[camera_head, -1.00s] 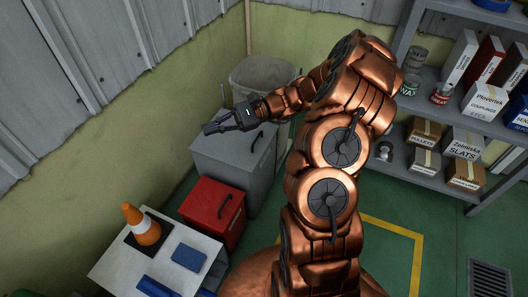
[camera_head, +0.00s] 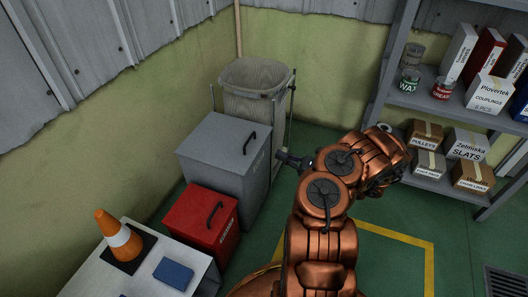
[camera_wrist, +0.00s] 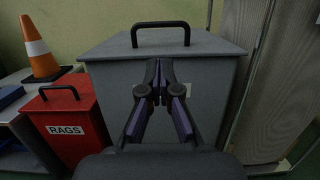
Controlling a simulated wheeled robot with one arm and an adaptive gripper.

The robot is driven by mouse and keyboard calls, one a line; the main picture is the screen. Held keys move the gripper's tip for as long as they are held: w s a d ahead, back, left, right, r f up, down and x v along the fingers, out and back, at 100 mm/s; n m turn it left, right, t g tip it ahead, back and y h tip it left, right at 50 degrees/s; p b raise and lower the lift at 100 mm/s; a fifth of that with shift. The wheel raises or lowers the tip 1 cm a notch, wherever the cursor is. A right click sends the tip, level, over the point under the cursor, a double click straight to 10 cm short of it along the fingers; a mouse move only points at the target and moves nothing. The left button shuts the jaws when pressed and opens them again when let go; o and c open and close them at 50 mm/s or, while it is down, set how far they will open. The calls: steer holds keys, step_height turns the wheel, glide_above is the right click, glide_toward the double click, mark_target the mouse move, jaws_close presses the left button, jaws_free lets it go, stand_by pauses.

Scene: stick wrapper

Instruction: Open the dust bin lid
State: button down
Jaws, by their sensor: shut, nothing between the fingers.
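The dust bin appears to be the grey box (camera_head: 252,185) in the corner, beside the red box. Its flat grey lid (camera_head: 212,142) lies closed on top, with a black handle (camera_head: 249,141) near its right edge. In the wrist view the bin's front (camera_wrist: 205,95) fills the middle, with the lid (camera_wrist: 110,48) overhanging it and the handle (camera_wrist: 160,26) upright on top. My gripper (camera_wrist: 159,68) is shut and empty, its fingertips in front of the bin around the lid's front edge. I cannot tell if they touch.
A red box labelled RAGS (camera_head: 205,215) stands left of the bin. A table (camera_head: 100,270) holds an orange cone (camera_head: 118,238) and a blue object (camera_head: 174,273). A tall grey container in a frame (camera_head: 258,100) stands behind. Shelves (camera_head: 430,105) are at right.

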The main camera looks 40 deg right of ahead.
mark_target(257, 149)
steer(key=b+x, duration=0.3)
steer(key=x, duration=0.6)
steer(key=shift+w+a, duration=0.25)
steer(key=shift+w, duration=0.05)
steer(key=shift+r, duration=0.15)
steer(key=shift+g+h, duration=0.4)
steer(key=shift+g, duration=0.2)
steer(key=shift+w+a+r+p, duration=0.1)
steer(key=shift+r+p, duration=0.9)
steer(key=shift+p, duration=0.1)
steer(key=shift+w+a+r+p, duration=0.1)
steer(key=shift+r+p, duration=0.9)
steer(key=shift+p, duration=0.05)
steer(key=w+a+r+g+h+p, duration=0.2)
steer(key=w+r+g+p, duration=0.2)
steer(key=r+p, duration=0.75)
steer(key=w+a+r+g+h+p, duration=0.1)
steer(key=w+a+r+p, duration=0.4)
steer(key=w+p, duration=0.5)
steer(key=w+a+r+g+h+p, duration=0.2)
steer(key=w+a+r+g+p, duration=0.2)
steer(key=p, duration=1.3)
steer(key=w+a+r, duration=0.1)
steer(key=w+a, duration=0.2)
steer(key=w, duration=0.3)
steer(key=shift+g+h+p, duration=0.3)
steer(key=shift+p, duration=0.05)
steer(key=shift+a+r, duration=0.1)
steer(key=shift+r, duration=0.1)
